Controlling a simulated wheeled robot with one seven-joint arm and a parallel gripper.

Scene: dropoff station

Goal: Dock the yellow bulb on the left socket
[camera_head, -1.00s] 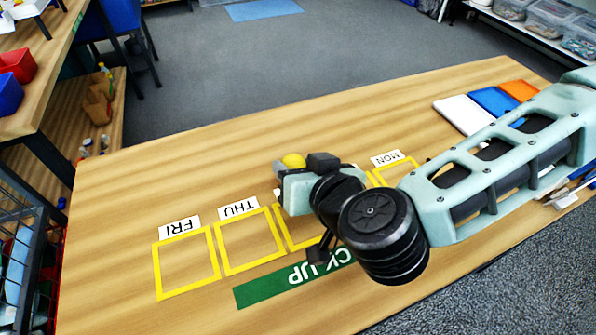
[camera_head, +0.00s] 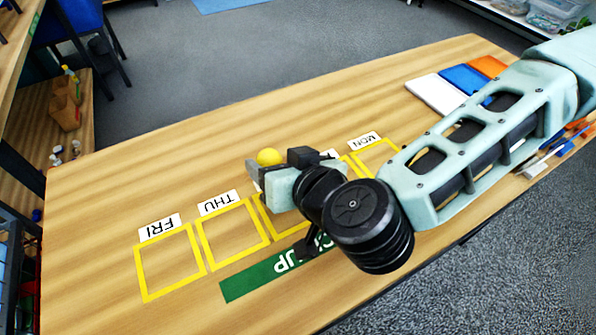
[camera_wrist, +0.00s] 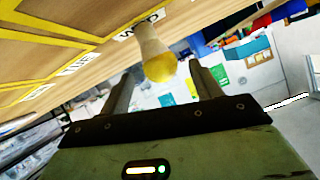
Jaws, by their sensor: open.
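The yellow bulb (camera_head: 270,157) shows just past my gripper in the head view, with only its round top visible. In the wrist view the bulb (camera_wrist: 158,62) has a yellow globe and a pale neck that reaches to the table near the "WED" label. My gripper (camera_head: 277,165) is low over the yellow squares. In the wrist view its two fingers (camera_wrist: 164,82) are spread apart, with the globe in the gap near their tips. I see no grip on the bulb. No socket can be made out in either view.
The wooden table (camera_head: 200,135) carries yellow squares with day labels and a green strip (camera_head: 265,272). White, blue and orange flat pieces (camera_head: 464,79) lie at the right end, with pens nearby. The table's far left is clear. A shelf with bottles stands at the left.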

